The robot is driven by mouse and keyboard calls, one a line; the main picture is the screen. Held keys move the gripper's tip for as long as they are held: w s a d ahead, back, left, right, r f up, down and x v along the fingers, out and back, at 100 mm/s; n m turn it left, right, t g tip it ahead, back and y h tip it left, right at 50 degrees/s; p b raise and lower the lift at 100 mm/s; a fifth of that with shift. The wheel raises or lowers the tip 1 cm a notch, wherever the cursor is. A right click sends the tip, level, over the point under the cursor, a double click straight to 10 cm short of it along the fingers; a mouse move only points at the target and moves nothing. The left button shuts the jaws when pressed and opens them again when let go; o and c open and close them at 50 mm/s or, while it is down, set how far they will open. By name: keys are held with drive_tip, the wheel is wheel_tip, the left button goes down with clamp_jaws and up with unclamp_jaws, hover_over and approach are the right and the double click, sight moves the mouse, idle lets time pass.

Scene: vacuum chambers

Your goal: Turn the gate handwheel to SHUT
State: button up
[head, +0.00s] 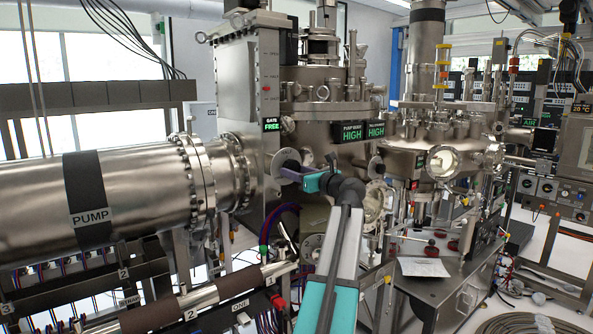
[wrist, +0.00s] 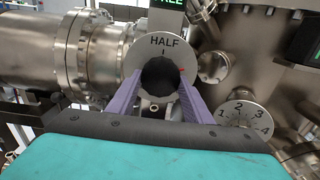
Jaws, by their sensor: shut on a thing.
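The gate handwheel shows in the wrist view as a dark round knob (wrist: 160,76) in front of a pale dial plate (wrist: 140,57). The word HALF and a tick stand at the plate's top; a small red mark shows at the knob's right. Other lettering on the plate is hidden. My gripper (wrist: 160,84) has its purple fingers on either side of the knob and is shut on it. In the head view my gripper (head: 285,174) reaches the plate (head: 287,160) below the gate housing (head: 235,80); the knob is hard to make out there.
A sign reads GATE FREE (head: 271,124); two other signs (head: 351,132) read HIGH. A numbered dial (wrist: 242,114) sits right of the handwheel. The pump cylinder (head: 130,190) lies left, and steel chambers with flanges crowd the right.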

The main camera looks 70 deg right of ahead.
drive_tip(key=m, duration=1.1)
drive_tip(key=shift+w+a, duration=0.15)
drive_tip(key=shift+a, duration=0.05)
idle(0.4)
drive_tip(key=o, duration=1.1)
drive_tip(key=shift+c, duration=0.2)
drive_tip(key=shift+r, duration=0.1)
drive_tip(key=v, duration=1.4)
drive_tip(key=shift+b, duration=0.3)
drive_tip(key=shift+d, duration=0.15)
